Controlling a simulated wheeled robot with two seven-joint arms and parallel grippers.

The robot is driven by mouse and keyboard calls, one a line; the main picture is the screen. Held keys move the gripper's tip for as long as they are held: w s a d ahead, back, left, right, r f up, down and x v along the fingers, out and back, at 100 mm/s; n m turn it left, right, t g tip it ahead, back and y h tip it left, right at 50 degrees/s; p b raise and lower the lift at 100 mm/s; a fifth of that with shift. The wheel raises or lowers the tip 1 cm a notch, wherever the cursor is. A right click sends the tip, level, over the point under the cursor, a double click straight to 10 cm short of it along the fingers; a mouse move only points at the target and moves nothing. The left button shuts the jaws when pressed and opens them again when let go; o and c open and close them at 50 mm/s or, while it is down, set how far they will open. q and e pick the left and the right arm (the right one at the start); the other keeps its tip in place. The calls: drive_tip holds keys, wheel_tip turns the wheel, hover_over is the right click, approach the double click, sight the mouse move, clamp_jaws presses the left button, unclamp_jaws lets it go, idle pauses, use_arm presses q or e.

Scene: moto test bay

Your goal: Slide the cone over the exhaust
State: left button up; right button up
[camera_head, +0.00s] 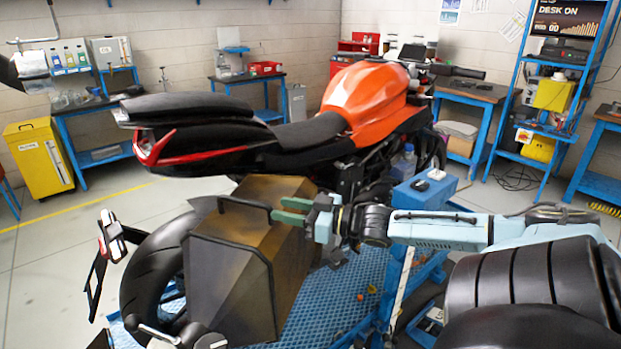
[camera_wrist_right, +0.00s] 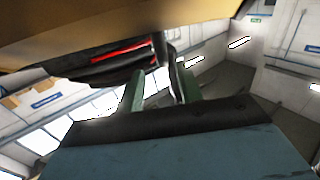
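The cone (camera_head: 225,275) is a large brown, box-like hood with black handles, beside the motorcycle's rear wheel. One black handle (camera_head: 245,203) runs along its top edge. My right gripper (camera_head: 280,210) comes in from the right, its green fingers spread at the right end of that handle. In the right wrist view, a dark bar lies between the fingertips (camera_wrist_right: 160,78), with a gap to the left finger; the cone's brown underside (camera_wrist_right: 230,22) fills the top. The exhaust is hidden or cannot be made out. My left gripper is not in view.
The orange and black motorcycle (camera_head: 365,95) stands on a blue textured platform (camera_head: 325,290). Its rear tyre (camera_head: 148,265) is left of the cone. Benches and a yellow cabinet (camera_head: 40,158) line the walls.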

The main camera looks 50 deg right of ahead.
drive_tip(key=shift+p+v, duration=0.55)
drive_tip(key=shift+v, duration=1.85)
